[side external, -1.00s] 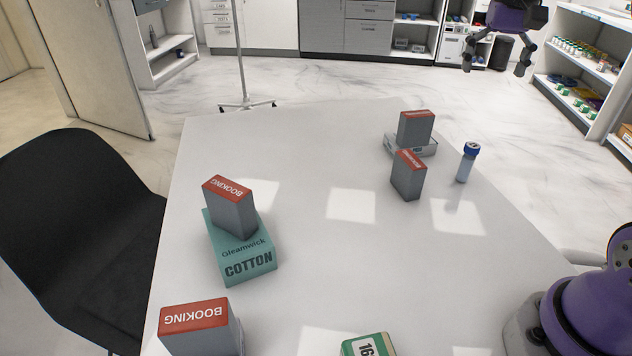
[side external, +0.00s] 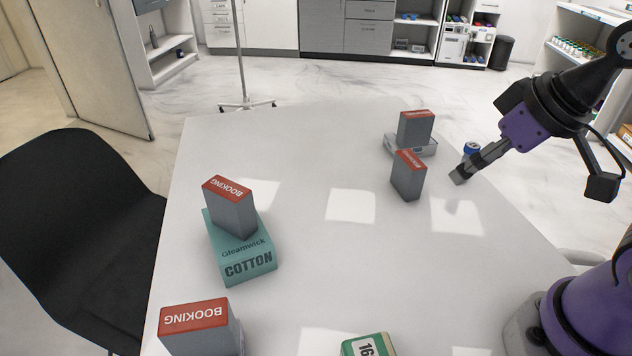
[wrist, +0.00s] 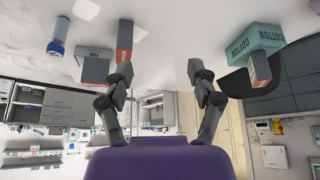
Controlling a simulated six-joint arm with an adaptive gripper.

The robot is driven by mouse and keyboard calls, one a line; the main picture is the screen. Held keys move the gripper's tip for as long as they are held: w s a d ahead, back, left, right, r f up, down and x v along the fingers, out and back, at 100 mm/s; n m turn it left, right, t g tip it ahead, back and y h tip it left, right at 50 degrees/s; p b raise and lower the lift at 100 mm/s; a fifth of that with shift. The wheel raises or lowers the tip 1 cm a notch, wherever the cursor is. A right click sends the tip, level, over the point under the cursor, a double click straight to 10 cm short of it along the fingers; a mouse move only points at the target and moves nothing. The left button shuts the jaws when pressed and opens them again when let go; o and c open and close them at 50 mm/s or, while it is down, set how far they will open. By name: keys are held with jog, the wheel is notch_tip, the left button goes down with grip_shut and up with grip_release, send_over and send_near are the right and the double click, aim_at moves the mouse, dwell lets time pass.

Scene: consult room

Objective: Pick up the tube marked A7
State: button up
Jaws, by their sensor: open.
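A tube (wrist: 57,38) with a blue cap stands on the white table (side external: 330,270). Its cap (side external: 471,147) shows in the side view, with the body mostly hidden behind my gripper; the cap's mark is too small to read. My gripper (side external: 468,170) is low over the table at the right, in front of the tube in the side view. In the wrist view, my gripper (wrist: 160,72) has its fingers wide apart with nothing between them, and the tube is outside them, to the left.
A grey booking box (side external: 408,178) stands left of my gripper. Another (side external: 415,130) rests on a flat carton (side external: 395,147) behind it. A booking box (side external: 232,214) sits on a teal cotton box (side external: 240,262) at left. Another (side external: 205,338) and a green box (side external: 366,346) are in front.

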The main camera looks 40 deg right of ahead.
dwell(0.3)
jog(key=g, duration=0.5)
send_over(470, 144)
jog(key=f, duration=0.5)
jog(key=shift+a+f, duration=0.2)
jog(key=shift+a, duration=0.2)
jog(key=shift+n+g, duration=0.3)
jog(key=f, duration=0.4)
jog(key=shift+d+f, duration=0.35)
jog(key=shift+f, duration=0.05)
jog(key=f, duration=0.6)
jog(key=shift+s+d, duration=0.15)
jog(key=shift+s, duration=0.1)
jog(key=shift+c, duration=0.4)
jog(key=c, duration=1)
